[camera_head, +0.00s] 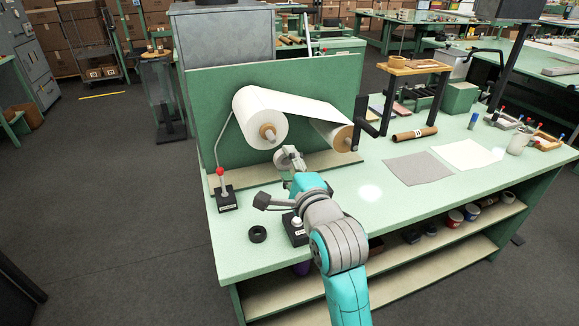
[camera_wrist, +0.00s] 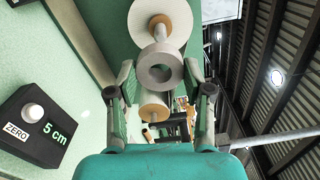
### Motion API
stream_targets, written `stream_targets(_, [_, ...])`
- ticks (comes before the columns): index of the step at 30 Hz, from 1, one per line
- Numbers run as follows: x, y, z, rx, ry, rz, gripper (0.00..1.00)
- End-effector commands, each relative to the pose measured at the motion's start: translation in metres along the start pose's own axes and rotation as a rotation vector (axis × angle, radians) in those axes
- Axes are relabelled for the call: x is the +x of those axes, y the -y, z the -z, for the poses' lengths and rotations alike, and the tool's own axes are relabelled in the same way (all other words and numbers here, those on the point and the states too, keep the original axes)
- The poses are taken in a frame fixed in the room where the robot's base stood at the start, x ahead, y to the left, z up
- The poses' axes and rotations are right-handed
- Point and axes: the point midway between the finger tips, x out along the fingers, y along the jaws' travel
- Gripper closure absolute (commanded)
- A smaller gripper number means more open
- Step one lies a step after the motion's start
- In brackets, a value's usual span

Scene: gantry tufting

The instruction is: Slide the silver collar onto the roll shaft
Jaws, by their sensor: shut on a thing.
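The silver collar (camera_wrist: 158,52) is a short, thick grey ring. My gripper (camera_wrist: 161,80) is shut on it, one finger at each side, and its round hole shows in the wrist view. In the head view, my gripper (camera_head: 291,158) and the collar (camera_head: 280,158) are just below and right of the white roll (camera_head: 257,108).
A second tan roll end (camera_head: 341,138) and a dark crank bracket (camera_head: 366,118) are to the right. A red-knobbed lever (camera_head: 221,182) stands left. A black ring (camera_head: 257,234) lies on the green bench. A "5 cm" readout box (camera_wrist: 42,122) is left in the wrist view.

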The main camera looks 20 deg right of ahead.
Motion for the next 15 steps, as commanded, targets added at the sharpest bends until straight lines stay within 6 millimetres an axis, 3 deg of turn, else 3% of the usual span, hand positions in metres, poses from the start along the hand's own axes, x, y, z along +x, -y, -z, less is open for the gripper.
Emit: stream_targets(15, [0.031,0.001,0.0,0.0,0.0,0.002,0.85])
